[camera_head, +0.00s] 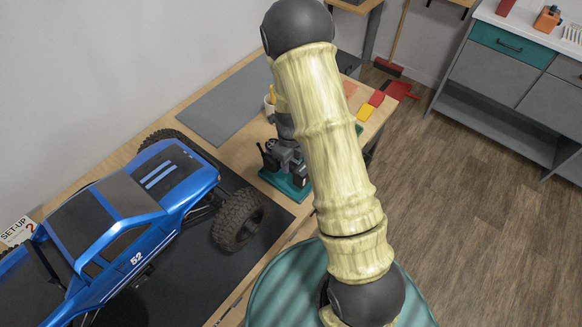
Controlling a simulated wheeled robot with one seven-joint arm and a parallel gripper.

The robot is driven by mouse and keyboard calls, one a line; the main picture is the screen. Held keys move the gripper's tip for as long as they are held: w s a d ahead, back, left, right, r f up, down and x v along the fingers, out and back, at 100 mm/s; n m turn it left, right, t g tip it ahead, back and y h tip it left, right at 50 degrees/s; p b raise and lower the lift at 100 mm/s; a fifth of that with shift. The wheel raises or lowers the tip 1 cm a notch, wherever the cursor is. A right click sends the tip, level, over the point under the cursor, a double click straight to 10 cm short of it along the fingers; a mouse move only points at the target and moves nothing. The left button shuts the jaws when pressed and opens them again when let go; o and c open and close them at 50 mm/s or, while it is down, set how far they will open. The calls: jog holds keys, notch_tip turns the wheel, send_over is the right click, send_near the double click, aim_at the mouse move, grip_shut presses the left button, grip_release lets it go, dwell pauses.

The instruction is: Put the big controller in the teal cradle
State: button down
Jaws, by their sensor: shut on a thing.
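The big controller (287,160) is dark grey and shows just left of my arm, near the right part of the workbench. The teal cradle (290,191) is a flat teal base on the bench directly below it. My gripper (286,138) comes down from above, partly hidden behind my pale yellow arm, and is shut on the upper part of the controller. The controller looks roughly upright over the cradle. I cannot tell whether it rests in the cradle or hangs just above it. My arm hides the right side of both.
A blue crawler truck (120,215) stands on a dark mat at left. Red and yellow pieces (366,112) lie at the bench's right end. A drawer cabinet (505,75) stands far right across open floor.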

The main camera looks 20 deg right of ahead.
aim_at(291, 168)
notch_tip(291, 168, down, 3)
jog(key=shift+r, duration=0.1)
jog(key=shift+w+d+f, duration=0.1)
jog(key=shift+w+f, duration=0.1)
jog(key=shift+f, duration=0.25)
jog(key=shift+s+a, duration=0.2)
jog(key=c, duration=0.9)
grip_release()
jog(key=shift+d+f, duration=0.15)
jog(key=shift+d, duration=0.05)
